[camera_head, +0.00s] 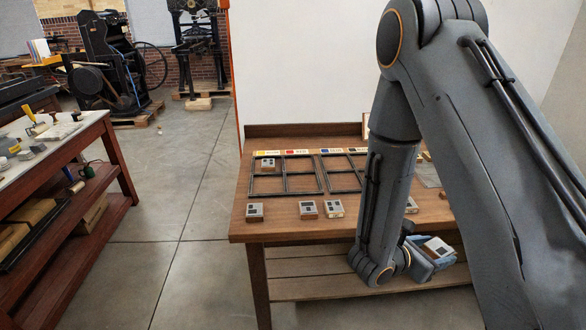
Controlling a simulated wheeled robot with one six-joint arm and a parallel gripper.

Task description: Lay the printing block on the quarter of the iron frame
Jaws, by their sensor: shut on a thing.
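My gripper (428,257) is low at the front right of the wooden table, outside its front edge. It is shut on a printing block (437,245), pale with dark squares on its face and slightly tilted. My arm hides part of the gripper. A black iron frame (286,175) divided into quarters lies on the table at left, with one block (268,163) in its back left quarter. A second iron frame (339,174) lies beside it, partly hidden behind my arm.
Loose blocks stand along the table's front: one at left (254,211), two near the middle (307,209) (334,208), one right of my forearm (411,205). Coloured labels (297,152) line the back. A red-brown workbench (60,145) stands at left, with open floor between.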

